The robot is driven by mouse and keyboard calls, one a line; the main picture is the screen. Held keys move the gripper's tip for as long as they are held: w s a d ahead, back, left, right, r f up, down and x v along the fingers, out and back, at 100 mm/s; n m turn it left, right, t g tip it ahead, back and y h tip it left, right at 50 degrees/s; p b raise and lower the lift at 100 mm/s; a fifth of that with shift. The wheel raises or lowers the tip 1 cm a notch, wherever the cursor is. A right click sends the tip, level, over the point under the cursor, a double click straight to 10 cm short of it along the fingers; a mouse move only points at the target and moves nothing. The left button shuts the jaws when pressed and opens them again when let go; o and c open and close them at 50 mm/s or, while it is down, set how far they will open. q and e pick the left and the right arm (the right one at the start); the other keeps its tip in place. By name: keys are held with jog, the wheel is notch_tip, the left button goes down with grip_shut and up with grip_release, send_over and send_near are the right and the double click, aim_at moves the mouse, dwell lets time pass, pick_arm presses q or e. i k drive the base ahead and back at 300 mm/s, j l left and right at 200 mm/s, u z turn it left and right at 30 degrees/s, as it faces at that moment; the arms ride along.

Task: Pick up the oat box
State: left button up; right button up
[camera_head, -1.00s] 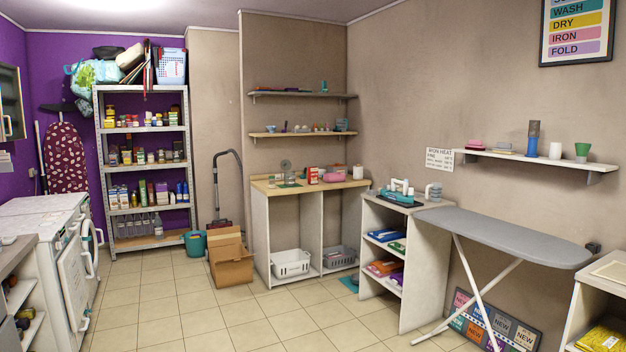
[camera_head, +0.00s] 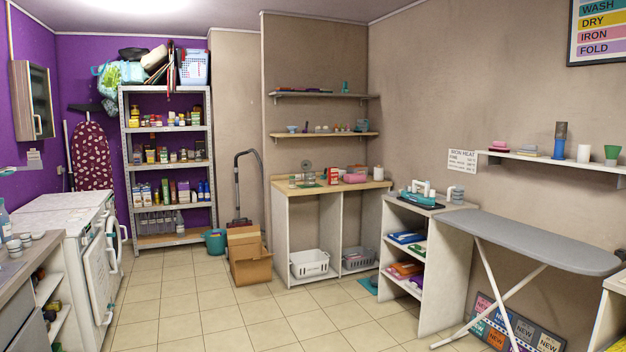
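No box can be read as the oat box at this distance. A small red and white box (camera_head: 333,175) stands on the wooden counter against the back wall. Several small boxes and jars (camera_head: 165,155) stand on the metal shelf rack at the back left, too small to read. Neither of my grippers shows in the view.
The metal rack (camera_head: 126,178) stands at the back left, with a teal bucket (camera_head: 215,241) and a cardboard box (camera_head: 250,264) to its right. White machines (camera_head: 88,262) line the left. An ironing board (camera_head: 535,241) stands on the right. The tiled floor (camera_head: 205,305) between is clear.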

aim_at(333, 172)
jog(key=i+z, duration=0.25)
jog(key=i, duration=4.2)
jog(key=i+z, duration=0.15)
jog(key=i, duration=0.65)
jog(key=i+j+z, duration=0.15)
jog(key=i, duration=0.7)
jog(key=i+j+z, duration=0.15)
jog(key=i, duration=0.15)
jog(key=i+j+z, duration=0.2)
jog(key=i+l, duration=0.1)
